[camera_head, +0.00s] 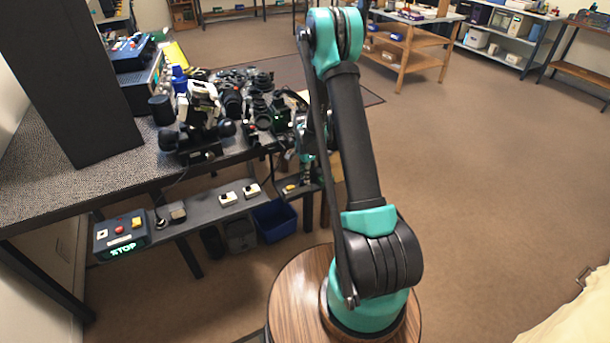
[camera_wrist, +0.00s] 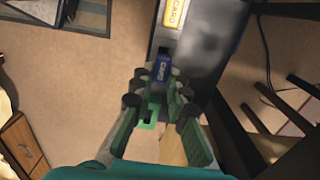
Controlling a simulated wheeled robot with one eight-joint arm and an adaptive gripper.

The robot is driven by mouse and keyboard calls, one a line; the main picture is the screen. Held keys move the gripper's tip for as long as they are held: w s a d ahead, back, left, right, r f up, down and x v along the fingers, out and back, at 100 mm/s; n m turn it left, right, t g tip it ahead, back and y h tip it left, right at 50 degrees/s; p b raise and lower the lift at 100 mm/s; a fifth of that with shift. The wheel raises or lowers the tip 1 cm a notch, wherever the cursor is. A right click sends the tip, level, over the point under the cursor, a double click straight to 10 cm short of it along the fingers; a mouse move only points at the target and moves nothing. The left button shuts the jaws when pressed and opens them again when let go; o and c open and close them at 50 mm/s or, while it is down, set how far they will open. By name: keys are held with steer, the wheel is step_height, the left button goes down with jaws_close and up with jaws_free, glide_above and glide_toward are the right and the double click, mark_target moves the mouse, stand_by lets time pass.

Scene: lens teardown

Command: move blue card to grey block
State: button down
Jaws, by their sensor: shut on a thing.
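A small blue card (camera_wrist: 162,70) with white lettering is between the fingertips of my gripper (camera_wrist: 164,82) in the wrist view. The fingers are shut on it, and it is close to the edge of a dark grey shelf surface. I cannot tell for sure which thing is the grey block.
A yellow card (camera_wrist: 177,14) lies on the shelf beyond the fingertips. The low shelf (camera_head: 200,217) bears small white blocks (camera_head: 228,198) and a STOP box (camera_head: 121,236). A blue bin (camera_head: 275,220) stands below. The bench above is crowded with camera gear (camera_head: 232,98).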

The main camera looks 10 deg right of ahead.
steer(key=shift+f, duration=1)
stand_by(1.2)
steer(key=c, duration=1.4)
jaws_free()
step_height(320, 180, up, 12)
steer(key=shift+s+r, duration=0.1)
